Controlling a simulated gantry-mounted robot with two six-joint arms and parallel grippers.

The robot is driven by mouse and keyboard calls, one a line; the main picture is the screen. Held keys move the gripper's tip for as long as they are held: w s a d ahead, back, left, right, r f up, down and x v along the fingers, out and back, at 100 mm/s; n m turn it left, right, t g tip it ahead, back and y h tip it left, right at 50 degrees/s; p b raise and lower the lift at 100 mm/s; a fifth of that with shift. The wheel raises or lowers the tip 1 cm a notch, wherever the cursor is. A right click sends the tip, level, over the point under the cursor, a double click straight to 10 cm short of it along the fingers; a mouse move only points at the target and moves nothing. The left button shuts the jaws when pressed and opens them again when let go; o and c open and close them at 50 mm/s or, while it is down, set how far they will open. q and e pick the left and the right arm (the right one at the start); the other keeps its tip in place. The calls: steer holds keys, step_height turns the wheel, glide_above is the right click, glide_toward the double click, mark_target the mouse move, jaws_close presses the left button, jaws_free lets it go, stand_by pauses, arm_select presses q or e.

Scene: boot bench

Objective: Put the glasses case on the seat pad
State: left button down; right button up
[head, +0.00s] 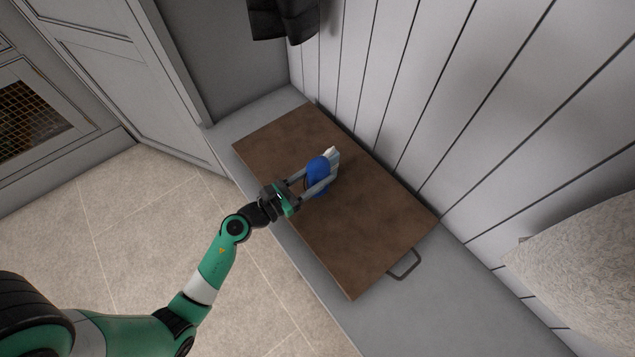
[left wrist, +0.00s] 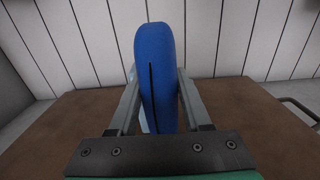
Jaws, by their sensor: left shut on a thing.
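The blue glasses case (head: 318,172) is between the fingers of my left gripper (head: 318,177), over the brown seat pad (head: 365,225). In the left wrist view the case (left wrist: 158,75) stands on its long end, with a dark seam down its side. My left gripper (left wrist: 160,100) is shut on it, one finger on each side. The pad (left wrist: 60,120) shows behind and below the case in that view. Whether the case touches the pad I cannot tell. My right gripper is not in view.
The pad lies on a grey bench (head: 440,290) against a white panelled wall (head: 430,90). A metal handle (head: 405,265) sits at the pad's right end. A pale fluffy item (head: 585,255) is at the right, and dark cloth (head: 283,18) hangs at the top. Much of the pad is clear.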

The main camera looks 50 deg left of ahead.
arm_select(q)
step_height(320, 180, down, 3)
steer(key=shift+s+r+b, duration=0.1)
steer(key=shift+b, duration=0.45)
steer(key=shift+r, duration=0.2)
steer(key=shift+f, duration=0.15)
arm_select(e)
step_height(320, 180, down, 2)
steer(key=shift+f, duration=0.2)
arm_select(q)
steer(key=c, duration=0.8)
jaws_free()
steer(key=shift+f, duration=0.1)
steer(key=o, duration=0.5)
steer(key=shift+c, duration=0.2)
steer(key=shift+r, duration=0.3)
steer(key=shift+s+f, duration=0.1)
steer(key=shift+s, duration=0.3)
steer(key=s+p, duration=0.1)
steer(key=s, duration=1)
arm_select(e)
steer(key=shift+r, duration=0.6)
